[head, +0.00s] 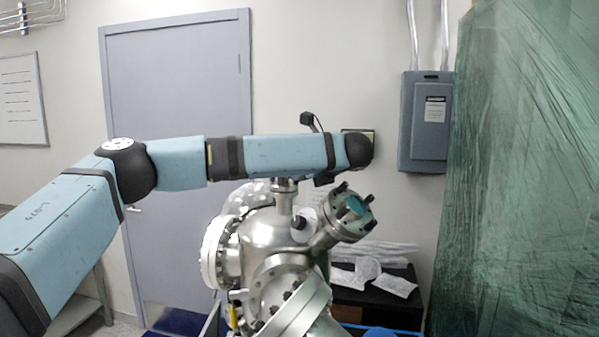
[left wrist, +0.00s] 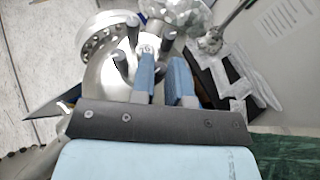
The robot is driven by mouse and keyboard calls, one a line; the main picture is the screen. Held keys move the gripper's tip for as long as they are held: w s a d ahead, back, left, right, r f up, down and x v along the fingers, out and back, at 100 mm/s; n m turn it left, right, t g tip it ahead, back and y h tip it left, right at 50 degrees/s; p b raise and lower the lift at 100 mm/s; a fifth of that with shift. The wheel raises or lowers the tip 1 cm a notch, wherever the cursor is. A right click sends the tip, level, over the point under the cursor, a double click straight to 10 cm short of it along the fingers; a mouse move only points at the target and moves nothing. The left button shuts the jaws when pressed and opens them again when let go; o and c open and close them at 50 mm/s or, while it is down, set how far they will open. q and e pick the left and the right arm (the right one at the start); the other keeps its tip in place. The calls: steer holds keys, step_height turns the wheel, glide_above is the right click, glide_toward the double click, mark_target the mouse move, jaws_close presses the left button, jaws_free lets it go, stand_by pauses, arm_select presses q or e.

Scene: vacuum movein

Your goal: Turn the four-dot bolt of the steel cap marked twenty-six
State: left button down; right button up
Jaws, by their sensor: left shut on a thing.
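The steel chamber (head: 272,232) carries several flanged ports. A short upright port (head: 284,192) rises from its top, directly under my left arm. In the left wrist view a small steel cap (left wrist: 148,43) with several dark bolts around it lies just past my fingertips. Its number and the bolts' dots are too small to read. My left gripper (left wrist: 163,66) has its blue fingers a little apart at the cap's edge, shut on what appears to be one of these bolts, mostly hidden between them. In the head view the arm hides the gripper. My right gripper is not in view.
A black bench (head: 375,297) with wrapped packets is behind. A green plastic sheet (head: 520,180) hangs at right, and a grey electrical box (head: 424,122) is on the wall.

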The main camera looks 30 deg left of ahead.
arm_select(q)
steer(key=shift+w+n+g+y, duration=0.15)
steer(key=shift+w+n+g, duration=0.05)
steer(key=shift+n+g, duration=1.5)
steer(key=shift+w+n+g+y, duration=0.15)
steer(key=shift+w+n+g, duration=0.05)
steer(key=shift+n+g, duration=1.5)
steer(key=shift+g, duration=0.4)
steer(key=c, duration=1.1)
jaws_free()
steer(key=shift+d, duration=0.1)
steer(key=shift+m+t, duration=0.3)
steer(key=shift+m, duration=0.1)
